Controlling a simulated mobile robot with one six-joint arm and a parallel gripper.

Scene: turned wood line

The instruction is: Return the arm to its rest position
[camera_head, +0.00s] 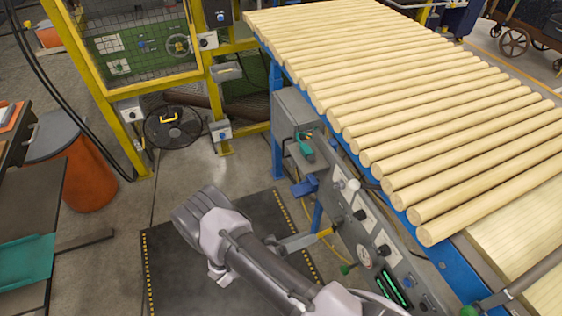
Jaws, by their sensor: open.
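My arm (268,268) reaches from the lower right edge up and left over a dark floor mat. Its grey rounded end joint (200,212) is above the mat, left of the machine's control panel. I cannot make out any gripper fingers, so my gripper is not seen. Nothing is seen held along the visible arm.
A blue-framed conveyor (447,262) carries many wooden rods (400,110). Its grey control panel (352,215) stands close right of my arm. A yellow-framed guard cage (140,80) stands behind; an orange bin (85,185) is at left. The mat (175,275) is clear.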

